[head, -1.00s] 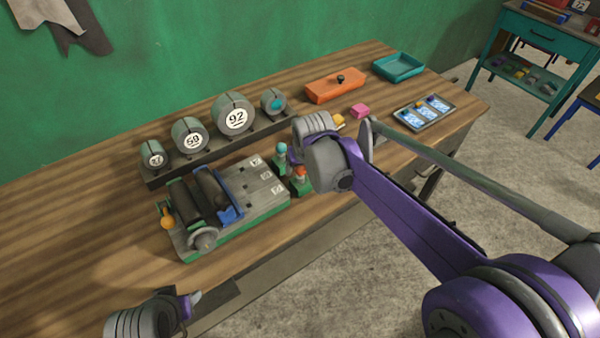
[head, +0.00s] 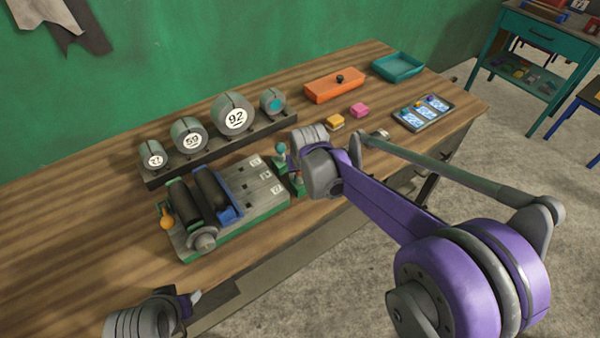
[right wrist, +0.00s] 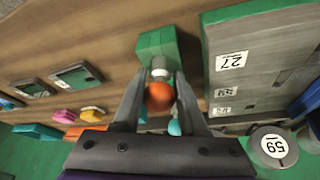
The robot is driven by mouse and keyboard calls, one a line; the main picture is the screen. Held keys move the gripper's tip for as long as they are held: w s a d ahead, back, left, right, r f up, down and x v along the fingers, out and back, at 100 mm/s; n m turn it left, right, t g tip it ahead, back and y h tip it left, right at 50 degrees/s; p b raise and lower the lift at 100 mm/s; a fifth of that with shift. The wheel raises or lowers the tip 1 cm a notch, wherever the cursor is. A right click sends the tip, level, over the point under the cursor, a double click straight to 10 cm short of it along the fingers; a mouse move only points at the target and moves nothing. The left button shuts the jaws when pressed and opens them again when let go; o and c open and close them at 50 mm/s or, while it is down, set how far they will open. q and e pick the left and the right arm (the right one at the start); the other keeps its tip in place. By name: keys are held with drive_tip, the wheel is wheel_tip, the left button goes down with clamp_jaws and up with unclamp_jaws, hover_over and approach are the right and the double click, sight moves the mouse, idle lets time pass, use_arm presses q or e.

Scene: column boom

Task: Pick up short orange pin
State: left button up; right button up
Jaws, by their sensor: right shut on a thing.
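The short orange pin (right wrist: 159,96) has a round orange head on a pale neck and shows between my right fingers in the right wrist view. My right gripper (right wrist: 160,98) is shut on it. A green block (right wrist: 158,45) is right at the pin's lower end; I cannot tell whether the pin is clear of it. In the head view my right gripper (head: 298,172) is at the right end of the grey fixture, and my wrist hides most of the pin. My left gripper (head: 194,298) is at the table's front edge, with its jaw opening unclear.
A teal-topped pin (head: 281,150) stands close beside my right gripper. The grey fixture with rollers (head: 245,205) is just left. Behind is a rack of numbered cylinders (head: 235,115). Yellow (head: 335,122) and pink (head: 360,110) blocks and a tablet-like tray (head: 423,113) lie to the right.

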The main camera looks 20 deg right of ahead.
clamp_jaws()
wheel_tip(320, 180, up, 10)
drive_tip(key=shift+r+p, duration=0.1)
drive_tip(key=shift+p, duration=0.2)
idle(0.6)
